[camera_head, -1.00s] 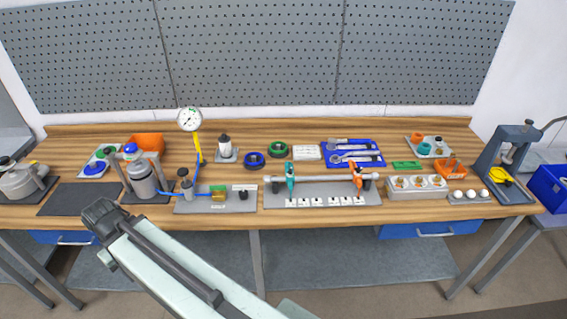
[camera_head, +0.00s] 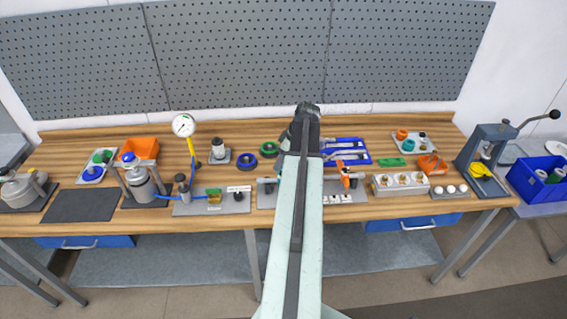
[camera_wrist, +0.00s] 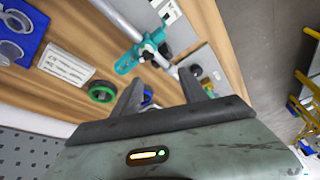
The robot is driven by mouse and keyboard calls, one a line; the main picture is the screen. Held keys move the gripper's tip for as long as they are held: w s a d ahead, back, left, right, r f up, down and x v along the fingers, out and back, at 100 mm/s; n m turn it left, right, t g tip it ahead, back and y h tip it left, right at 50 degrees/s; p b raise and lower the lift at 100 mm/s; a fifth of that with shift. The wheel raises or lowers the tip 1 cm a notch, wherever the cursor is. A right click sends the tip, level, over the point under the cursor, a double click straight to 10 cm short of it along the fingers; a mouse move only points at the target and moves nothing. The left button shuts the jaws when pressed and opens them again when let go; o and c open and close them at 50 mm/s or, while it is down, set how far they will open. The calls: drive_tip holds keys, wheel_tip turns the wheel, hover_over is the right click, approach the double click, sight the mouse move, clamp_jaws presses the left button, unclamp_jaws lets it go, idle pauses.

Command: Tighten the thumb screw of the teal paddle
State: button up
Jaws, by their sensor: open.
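In the wrist view the teal paddle (camera_wrist: 127,62) is clamped on a grey horizontal shaft (camera_wrist: 118,17), above and between my gripper's fingers in the picture. A dark screw-like part (camera_wrist: 154,42) shows at its clamp, too small to tell how tight it is. My gripper (camera_wrist: 165,92) is open and empty, its two dark fingers apart and short of the paddle. The orange paddle (camera_head: 344,175) shows on the same shaft, right of my arm.
A green ring (camera_wrist: 102,92) and a white label block (camera_wrist: 66,68) lie near the paddle. A blue tray of wrenches (camera_head: 347,145) is behind the stand. The pressure gauge (camera_head: 184,125) stands to the left. A block with brass fittings (camera_head: 400,182) is to the right.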

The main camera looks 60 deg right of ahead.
drive_tip(key=f+b, duration=0.2)
drive_tip(key=d+f+b, duration=0.1)
drive_tip(key=f+b, duration=0.1)
drive_tip(key=d+f+b, duration=0.1)
drive_tip(key=f+b, duration=0.1)
drive_tip(key=shift+f+b, duration=0.15)
drive_tip(key=shift+b, duration=0.2)
drive_tip(key=shift+w+f+b, duration=0.2)
drive_tip(key=shift+f+b, duration=0.15)
drive_tip(key=shift+b, duration=0.05)
drive_tip(key=shift+r, duration=0.1)
clamp_jaws()
drive_tip(key=shift+r, duration=0.1)
